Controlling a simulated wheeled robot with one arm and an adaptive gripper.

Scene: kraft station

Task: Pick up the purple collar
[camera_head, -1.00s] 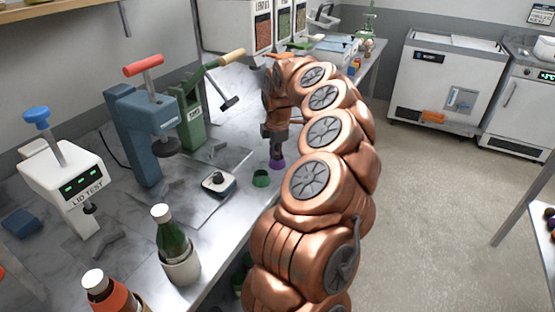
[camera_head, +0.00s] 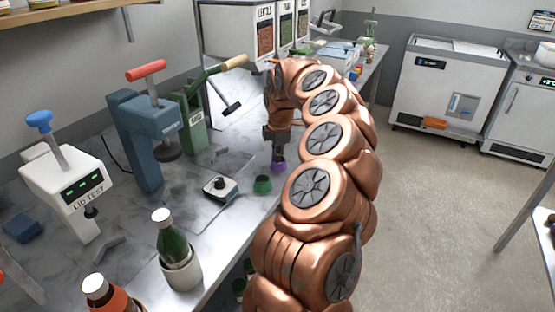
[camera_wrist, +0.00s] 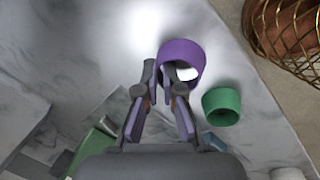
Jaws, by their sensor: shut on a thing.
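The purple collar (camera_head: 278,167) is a short round ring near the front edge of the grey marble counter. My gripper (camera_head: 278,157) points down at it from above. In the wrist view the collar (camera_wrist: 182,48) is at the fingertips. My gripper (camera_wrist: 163,78) is shut on the collar's near-left wall, with one finger outside and the other appearing to reach inside the ring. I cannot tell whether the collar touches the counter.
A green collar (camera_head: 262,184) stands close beside the purple one, apart from it. A small black-topped device (camera_head: 220,188), a blue press (camera_head: 140,140), a green press (camera_head: 193,125) and a bottle in a cup (camera_head: 172,240) stand left. A wire basket (camera_wrist: 285,35) shows beyond the counter edge.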

